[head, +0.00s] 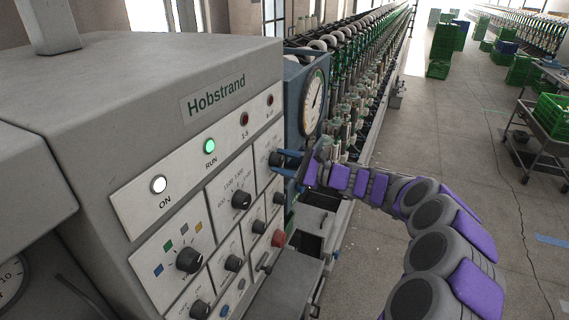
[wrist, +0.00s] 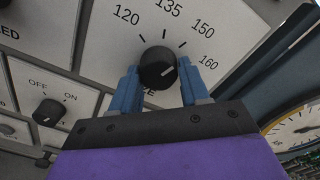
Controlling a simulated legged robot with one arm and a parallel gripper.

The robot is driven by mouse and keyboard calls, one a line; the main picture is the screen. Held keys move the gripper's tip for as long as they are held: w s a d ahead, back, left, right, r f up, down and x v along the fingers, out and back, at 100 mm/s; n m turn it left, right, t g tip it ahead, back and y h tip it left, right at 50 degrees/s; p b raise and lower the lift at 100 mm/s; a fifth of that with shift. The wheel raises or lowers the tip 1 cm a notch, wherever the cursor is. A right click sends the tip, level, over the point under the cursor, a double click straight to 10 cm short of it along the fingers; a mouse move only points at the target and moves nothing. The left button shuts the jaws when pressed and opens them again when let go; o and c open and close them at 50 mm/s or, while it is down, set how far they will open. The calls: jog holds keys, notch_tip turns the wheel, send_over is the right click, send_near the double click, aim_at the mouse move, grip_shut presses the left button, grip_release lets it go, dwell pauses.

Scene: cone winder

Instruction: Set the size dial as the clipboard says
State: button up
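The dial with 120, 135, 150 and 160 around it has a round black knob (wrist: 157,68). Its label is mostly hidden; only its last letters show, and they look like "ZE". My gripper (wrist: 160,88) is open, with one blue finger on each side of the knob and small gaps showing. In the head view my gripper (head: 287,159) reaches the right edge of the panel and partly hides this dial. No clipboard is in view.
The grey Hobstrand machine (head: 150,90) carries other knobs, including one with colour marks (head: 189,261), a speed-range knob (head: 241,199) and an OFF/ON knob (wrist: 48,112). A red button (head: 278,239) sits below my gripper. A round gauge (head: 313,102) stands just right of it.

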jog(key=shift+o, duration=1.4)
jog(key=shift+w+a+f, duration=0.1)
jog(key=shift+w, duration=0.1)
jog(key=shift+o, duration=0.7)
jog(key=shift+a, duration=0.1)
jog(key=shift+s, duration=0.2)
jog(key=shift+d, duration=0.35)
jog(key=v, duration=1.6)
jog(key=shift+s+d, duration=0.15)
jog(key=shift+d, duration=0.25)
